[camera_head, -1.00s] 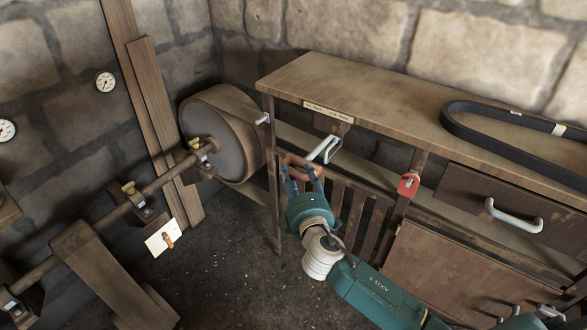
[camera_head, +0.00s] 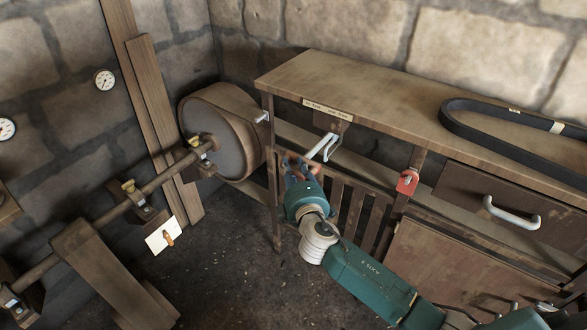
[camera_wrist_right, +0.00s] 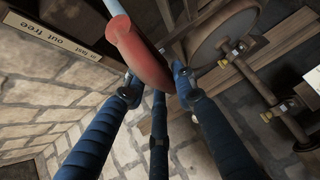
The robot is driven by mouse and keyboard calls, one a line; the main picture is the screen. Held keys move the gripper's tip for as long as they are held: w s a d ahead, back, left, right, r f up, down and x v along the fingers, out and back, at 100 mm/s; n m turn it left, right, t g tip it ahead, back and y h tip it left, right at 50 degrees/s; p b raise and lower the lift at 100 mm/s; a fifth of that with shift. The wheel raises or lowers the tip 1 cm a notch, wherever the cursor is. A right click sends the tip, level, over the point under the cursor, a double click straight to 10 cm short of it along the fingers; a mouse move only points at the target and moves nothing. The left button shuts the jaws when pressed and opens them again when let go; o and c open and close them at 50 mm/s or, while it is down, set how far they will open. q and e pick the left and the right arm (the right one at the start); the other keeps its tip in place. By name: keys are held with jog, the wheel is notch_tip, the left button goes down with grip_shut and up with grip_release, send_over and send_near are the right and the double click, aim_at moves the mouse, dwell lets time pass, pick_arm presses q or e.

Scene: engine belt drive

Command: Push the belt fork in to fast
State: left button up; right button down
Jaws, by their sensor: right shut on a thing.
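The belt fork's pale rod (camera_head: 322,148) sticks out under the bench's front edge, below a small label plate (camera_head: 327,106). The label also shows in the wrist view (camera_wrist_right: 62,45) and reads "in fast", "out free". In the wrist view the fork's red rounded handle (camera_wrist_right: 138,55) lies between the blue fingers of my right gripper (camera_wrist_right: 158,88). My right gripper (camera_head: 298,168) is shut on this handle. In the head view the gripper mostly hides the handle. My left gripper is in neither view.
A large wooden pulley (camera_head: 215,130) on a shaft stands left of the bench (camera_head: 350,85). A black belt (camera_head: 480,135) lies on the bench top. A red tag-like part (camera_head: 407,182) hangs on the bench front, left of a drawer handle (camera_head: 511,213). Slats stand beside my right gripper.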

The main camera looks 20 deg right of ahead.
jog(key=w+d+b, duration=0.1)
jog(key=w+d, duration=0.5)
jog(key=d, duration=0.2)
jog(key=shift+r, duration=0.1)
jog(key=c, duration=1.5)
grip_release()
jog(key=shift+c, duration=0.2)
jog(key=shift+o, duration=0.8)
jog(key=shift+w+d, duration=0.1)
